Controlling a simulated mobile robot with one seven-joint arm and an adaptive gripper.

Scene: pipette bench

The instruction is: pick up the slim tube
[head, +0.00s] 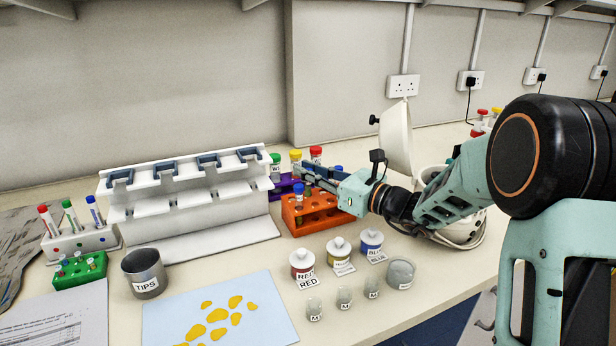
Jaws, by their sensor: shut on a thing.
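My gripper (305,174) reaches in from the right over the orange rack (323,222). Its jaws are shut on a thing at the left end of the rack. A slim tube with a blue cap (298,188) shows right at the fingertips and looks to be the thing held. It is upright, with its lower part at the rack's top; I cannot tell whether its bottom is clear of the hole. A second blue cap (338,169) shows behind the gripper, its tube hidden.
Green (275,159), yellow (295,155) and red (316,151) capped tubes stand behind, by a purple rack (283,187). A white stand (195,205) is close on the left. Labelled bottles (302,260) and small jars stand in front. A white bin (432,185) is right.

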